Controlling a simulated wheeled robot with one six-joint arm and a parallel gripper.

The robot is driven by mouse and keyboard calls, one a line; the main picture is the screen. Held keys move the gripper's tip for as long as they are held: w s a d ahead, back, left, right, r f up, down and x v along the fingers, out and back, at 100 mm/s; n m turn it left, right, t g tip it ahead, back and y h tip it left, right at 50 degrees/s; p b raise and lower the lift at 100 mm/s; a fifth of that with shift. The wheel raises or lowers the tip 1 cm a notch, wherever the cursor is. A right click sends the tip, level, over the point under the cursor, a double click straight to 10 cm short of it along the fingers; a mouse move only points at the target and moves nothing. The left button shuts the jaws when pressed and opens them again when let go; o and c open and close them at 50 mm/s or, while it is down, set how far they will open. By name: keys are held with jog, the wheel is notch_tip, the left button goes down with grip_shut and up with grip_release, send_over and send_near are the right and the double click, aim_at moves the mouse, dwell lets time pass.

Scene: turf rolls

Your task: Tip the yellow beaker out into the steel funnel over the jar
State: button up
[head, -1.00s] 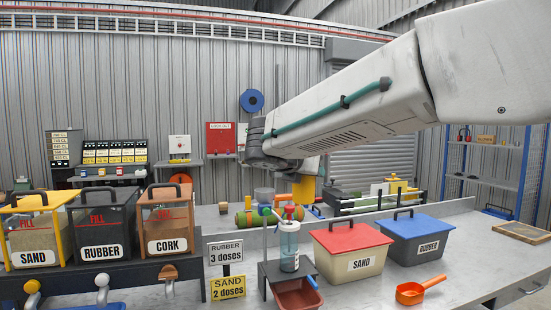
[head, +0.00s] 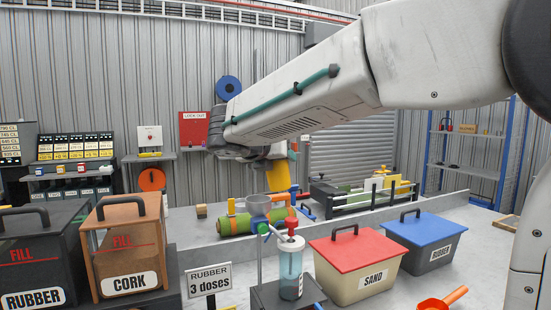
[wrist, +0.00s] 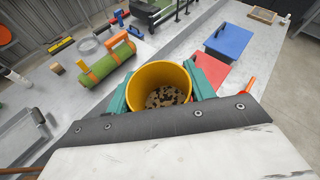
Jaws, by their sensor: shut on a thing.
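The yellow beaker (wrist: 159,84) is held between the teal fingers of my gripper (wrist: 161,93) in the wrist view. Its mouth faces the camera, and brown and black bits lie inside. In the head view, yellow (head: 281,176) shows below my wrist, partly hidden by it; my fingers are hard to make out there. A grey steel-looking vessel, probably the funnel (head: 258,207), stands below and left of the beaker, apart from it. A grey round rim beyond the green roll in the wrist view (wrist: 88,46) may be the same thing. I cannot make out the jar under it.
A green roll (head: 238,225) lies by the low wall. A clear dispenser with a red top (head: 291,272) stands in front. The red-lidded sand bin (head: 358,262) and blue-lidded rubber bin (head: 432,243) are right. The cork box (head: 129,250) is left. An orange scoop (head: 442,300) lies in front.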

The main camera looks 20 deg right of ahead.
jog(key=n, duration=0.1)
jog(key=n+g+h, duration=0.1)
jog(key=n+h, duration=0.1)
jog(key=n, duration=0.1)
jog(key=shift+w+a+g, duration=0.2)
jog(key=shift+w+g, duration=0.05)
jog(key=shift+g, duration=0.05)
jog(key=f+n+h, duration=0.1)
jog(key=n, duration=0.1)
jog(key=f+n+h, duration=0.1)
jog(key=n, duration=0.1)
jog(key=w+a+f+n+h, duration=0.1)
jog(key=shift+a+n+g, duration=0.1)
jog(key=shift+n+g, duration=0.3)
jog(key=n+h, duration=0.1)
jog(key=n, duration=0.1)
jog(key=n+t+h, duration=0.1)
jog(key=n, duration=0.1)
jog(key=w+a+n, duration=0.1)
jog(key=n, duration=0.1)
jog(key=shift+w+f+n+h, duration=0.1)
jog(key=shift+f+n+h, duration=0.1)
jog(key=shift+n+h, duration=0.15)
dwell(0.6)
